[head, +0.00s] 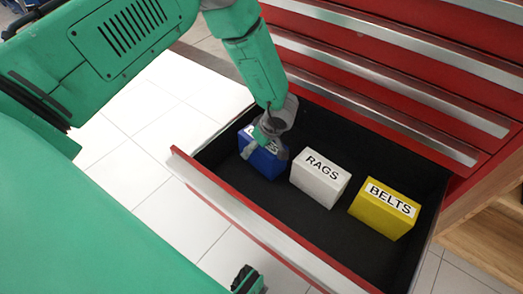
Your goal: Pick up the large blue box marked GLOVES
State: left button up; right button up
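The blue box (262,164) stands at the left end of the open drawer. Its white label is mostly covered by my gripper, so the word on it cannot be read in full. My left gripper (266,145) is right over the blue box, pointing down, with its fingers at the top of the box. Whether the fingers grip the box or only stand around it cannot be told. The box appears to rest in the drawer.
A white box marked RAGS (318,182) and a yellow box marked BELTS (382,214) stand to the right in the same drawer. The drawer's front (250,217) and walls surround them. The red cabinet (410,60) rises behind. Bare dark drawer floor lies between the boxes.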

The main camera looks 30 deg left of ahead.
pick_arm(q)
jog(key=shift+d+r, duration=0.1)
jog(key=shift+d, duration=0.35)
jog(key=c, duration=1.2)
jog(key=shift+c, duration=1.1)
jog(key=shift+a, duration=0.2)
